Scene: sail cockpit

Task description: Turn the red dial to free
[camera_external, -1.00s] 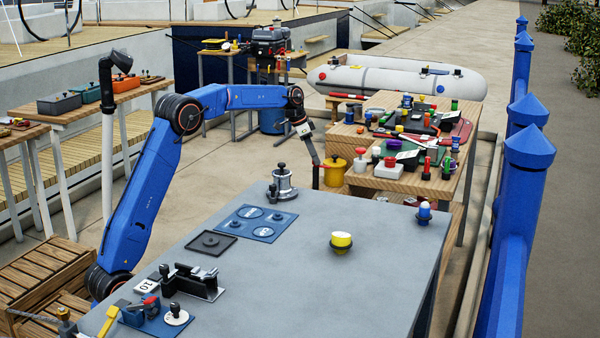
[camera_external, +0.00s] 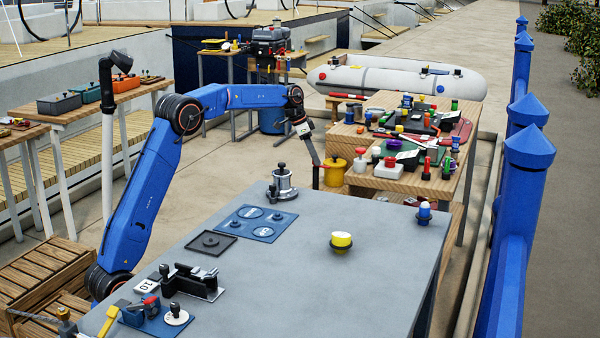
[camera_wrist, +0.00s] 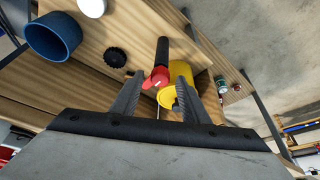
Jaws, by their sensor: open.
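The red dial (camera_wrist: 155,80) shows in the wrist view as a small red piece with a black bar (camera_wrist: 162,50) extending from it. It lies between and just beyond the tips of my gripper (camera_wrist: 159,86). The fingers are apart, and I cannot tell whether either touches it. In the external view my gripper (camera_external: 316,172) points down at the near left edge of the wooden bench, beside a yellow pot (camera_external: 335,173). The dial cannot be made out there. No marking for "free" is readable.
The yellow pot (camera_wrist: 181,72) is close to the right finger. The wooden bench (camera_external: 388,184) is crowded with several fittings. The grey table (camera_external: 285,280) in front has free room in its middle.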

